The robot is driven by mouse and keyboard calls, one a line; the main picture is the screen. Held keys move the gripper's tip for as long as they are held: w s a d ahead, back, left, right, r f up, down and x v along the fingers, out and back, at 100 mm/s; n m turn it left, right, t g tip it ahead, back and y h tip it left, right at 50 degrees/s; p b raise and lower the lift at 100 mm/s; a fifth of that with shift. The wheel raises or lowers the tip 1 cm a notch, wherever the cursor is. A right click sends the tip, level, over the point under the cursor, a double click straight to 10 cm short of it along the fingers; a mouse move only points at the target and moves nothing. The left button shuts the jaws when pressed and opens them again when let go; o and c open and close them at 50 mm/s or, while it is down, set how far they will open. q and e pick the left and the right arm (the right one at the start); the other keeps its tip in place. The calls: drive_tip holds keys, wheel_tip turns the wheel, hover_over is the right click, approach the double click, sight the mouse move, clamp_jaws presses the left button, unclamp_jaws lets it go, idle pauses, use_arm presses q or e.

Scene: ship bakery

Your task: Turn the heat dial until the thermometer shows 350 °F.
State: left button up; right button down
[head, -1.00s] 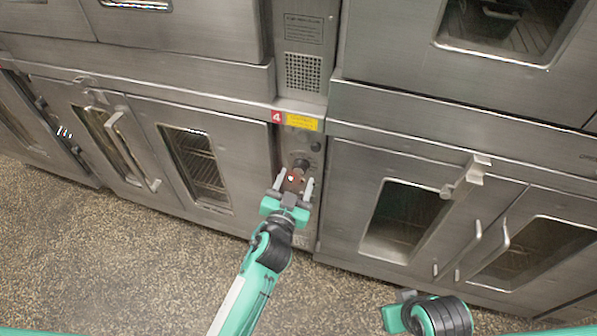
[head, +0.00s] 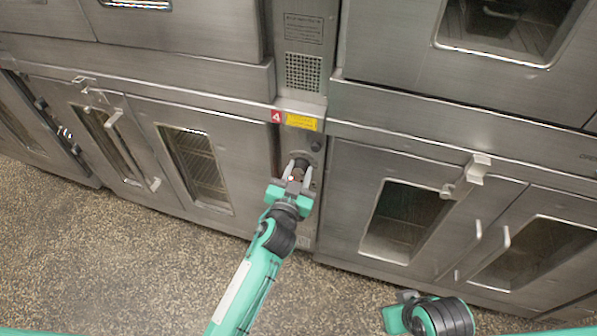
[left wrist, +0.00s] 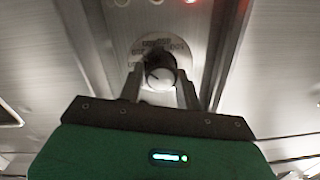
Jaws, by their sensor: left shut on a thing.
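The heat dial (head: 300,162) is a dark round knob on the narrow control panel between the ovens. My left gripper (head: 297,172) is at the panel with its fingers on either side of the knob, shut on it. I cannot make out a thermometer reading in either view.
Steel oven doors with windows and protruding handles flank the panel, such as the right door handle (head: 470,172). A yellow label (head: 301,122) and a red number tag (head: 277,116) sit above the dial. The speckled floor (head: 120,260) in front is clear.

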use_arm(q)
drive_tip(key=shift+m, duration=0.3)
drive_tip(key=m, duration=0.8)
drive_tip(key=shift+m, duration=0.4)
drive_tip(key=shift+f+m, duration=0.1)
drive_tip(key=shift+m, duration=1.1)
drive_tip(key=o, duration=1)
